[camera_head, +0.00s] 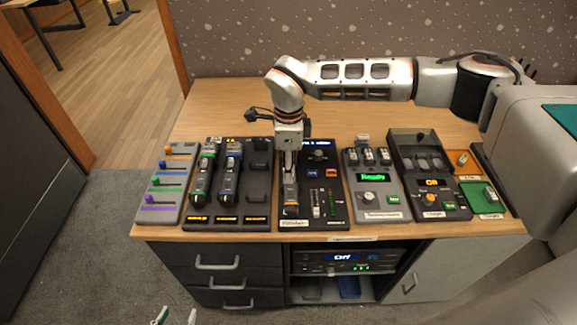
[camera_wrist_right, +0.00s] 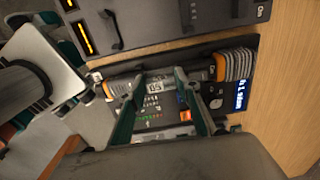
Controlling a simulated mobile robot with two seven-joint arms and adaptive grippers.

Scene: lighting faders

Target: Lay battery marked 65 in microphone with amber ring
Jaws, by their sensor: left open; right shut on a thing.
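The microphone with the amber ring (camera_head: 290,202) lies lengthwise on the left part of a black panel. In the right wrist view it lies across the picture, with an orange band (camera_wrist_right: 221,68) near its ribbed head. My right gripper (camera_head: 289,178) points down over its middle. A pale battery (camera_wrist_right: 154,88), whose mark looks like 65, is between its fingers (camera_wrist_right: 160,76), and they are shut on it. The battery is at the microphone's body; I cannot tell if it touches the bay floor. My left gripper (camera_head: 176,318) shows only fingertips at the bottom edge, apart and empty.
Left are a colored fader board (camera_head: 165,185) and a rack (camera_head: 258,195) with green-ringed (camera_head: 205,172) and blue-ringed (camera_head: 231,172) microphones. Right are a tester (camera_head: 374,206) reading Ready, a charger (camera_head: 447,200), an orange tray (camera_head: 453,166) and a green tray (camera_head: 478,206). The desk behind is clear.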

